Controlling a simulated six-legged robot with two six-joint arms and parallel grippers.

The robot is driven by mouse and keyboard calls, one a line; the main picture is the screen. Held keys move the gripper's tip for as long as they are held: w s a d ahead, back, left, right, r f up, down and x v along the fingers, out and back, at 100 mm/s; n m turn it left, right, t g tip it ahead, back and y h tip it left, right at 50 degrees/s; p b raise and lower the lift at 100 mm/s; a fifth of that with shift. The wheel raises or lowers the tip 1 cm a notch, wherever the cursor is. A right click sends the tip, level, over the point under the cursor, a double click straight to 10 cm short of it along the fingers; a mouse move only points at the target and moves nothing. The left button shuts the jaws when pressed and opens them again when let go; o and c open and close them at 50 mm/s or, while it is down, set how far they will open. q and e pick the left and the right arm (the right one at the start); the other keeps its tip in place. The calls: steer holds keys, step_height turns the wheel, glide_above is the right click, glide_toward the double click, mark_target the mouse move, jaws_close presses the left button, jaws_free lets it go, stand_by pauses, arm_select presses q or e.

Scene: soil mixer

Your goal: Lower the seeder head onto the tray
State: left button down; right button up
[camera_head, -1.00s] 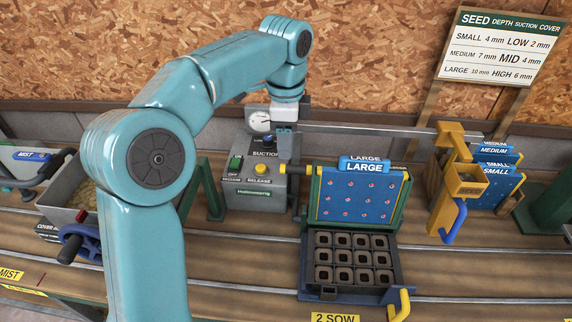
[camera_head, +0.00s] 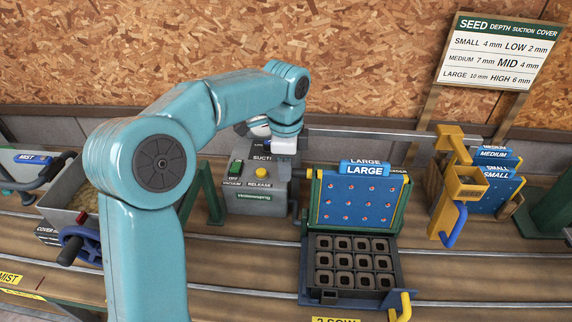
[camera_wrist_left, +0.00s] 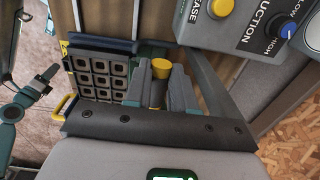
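The seeder head (camera_head: 357,197), a blue plate labelled LARGE, stands raised behind the tray in a green frame. The black tray (camera_head: 352,289) of square cells lies flat in front of it; it also shows in the left wrist view (camera_wrist_left: 98,72). My left gripper (camera_head: 284,178) points down at the head's left side. In the left wrist view its two fingers (camera_wrist_left: 160,92) straddle the yellow-capped handle (camera_wrist_left: 161,68) with little gap; whether they press on it is unclear. My right gripper (camera_wrist_left: 46,82) shows small at that view's left edge, fingers apart and empty.
The grey suction box (camera_head: 256,190) with a yellow RELEASE button stands close left of the left gripper. A yellow stand (camera_head: 449,190) with a blue lever and more blue plates (camera_head: 497,185) are to the right. A yellow handle (camera_head: 404,306) sits at the tray's front right corner.

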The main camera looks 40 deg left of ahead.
arm_select(q)
steer(key=shift+w, duration=0.1)
arm_select(e)
steer(key=shift+f, duration=0.1)
arm_select(q)
steer(key=shift+s+d, duration=0.2)
arm_select(e)
steer(key=shift+s+f, duration=0.1)
steer(key=shift+s, duration=0.3)
